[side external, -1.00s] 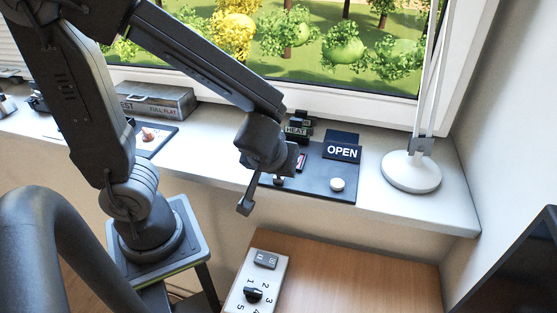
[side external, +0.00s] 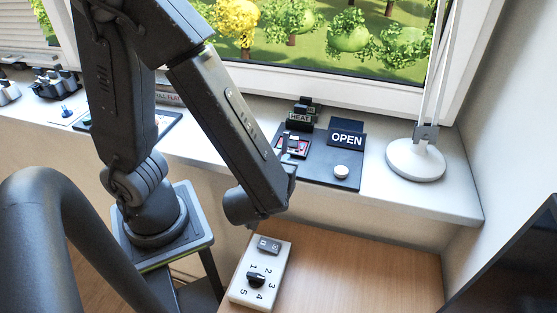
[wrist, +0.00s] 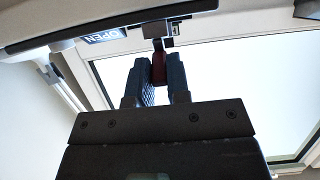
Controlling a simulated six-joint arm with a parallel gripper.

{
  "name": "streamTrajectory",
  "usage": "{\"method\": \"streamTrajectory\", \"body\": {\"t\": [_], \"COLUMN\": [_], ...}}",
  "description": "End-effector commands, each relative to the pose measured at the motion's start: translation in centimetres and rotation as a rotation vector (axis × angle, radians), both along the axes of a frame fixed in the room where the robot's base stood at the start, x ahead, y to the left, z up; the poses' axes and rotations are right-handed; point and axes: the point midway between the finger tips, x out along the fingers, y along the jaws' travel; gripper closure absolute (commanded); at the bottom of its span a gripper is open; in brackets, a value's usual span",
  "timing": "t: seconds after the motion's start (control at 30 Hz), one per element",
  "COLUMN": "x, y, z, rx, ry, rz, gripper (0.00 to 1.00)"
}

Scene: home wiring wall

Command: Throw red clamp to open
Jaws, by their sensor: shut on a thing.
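The dark panel (side external: 349,177) with the white OPEN sign (side external: 346,139) lies on the window sill. A small red part (side external: 303,146), which looks like the red clamp, shows on the panel's left side below the HEAT label. In the wrist view a dark red piece (wrist: 158,68) sits between the two fingers of my gripper (wrist: 160,78), and they are shut on it. The OPEN sign appears upside down there (wrist: 102,36). In the side view my gripper is mostly hidden behind my wrist and forearm at the sill's front edge, so the clamp's full position is unclear.
A white round knob (side external: 341,172) is at the panel's front right. The white lamp base (side external: 415,160) stands to the right. A HEAT block (side external: 300,119) is behind the red part. A numbered dial box (side external: 262,272) sits on the wooden desk (side external: 350,265) below.

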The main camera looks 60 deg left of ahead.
Motion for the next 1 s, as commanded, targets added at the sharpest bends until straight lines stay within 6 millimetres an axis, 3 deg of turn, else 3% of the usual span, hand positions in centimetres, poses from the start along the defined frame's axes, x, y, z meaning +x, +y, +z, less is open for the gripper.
{"method": "streamTrajectory", "body": {"t": [0.37,0.4,0.63,1.0], "x": [0.03,0.03,0.01,-0.48], "y": [-0.06,-0.07,-0.02,-0.61], "z": [-0.09,-0.10,-0.07,0.23], "rx": [-0.001,-0.001,0.000,0.001], "ry": [-0.001,-0.001,-0.001,-0.002], "rz": [-0.002,-0.002,-0.001,-0.003], "gripper": [1.00,0.81,0.59,0.57]}}
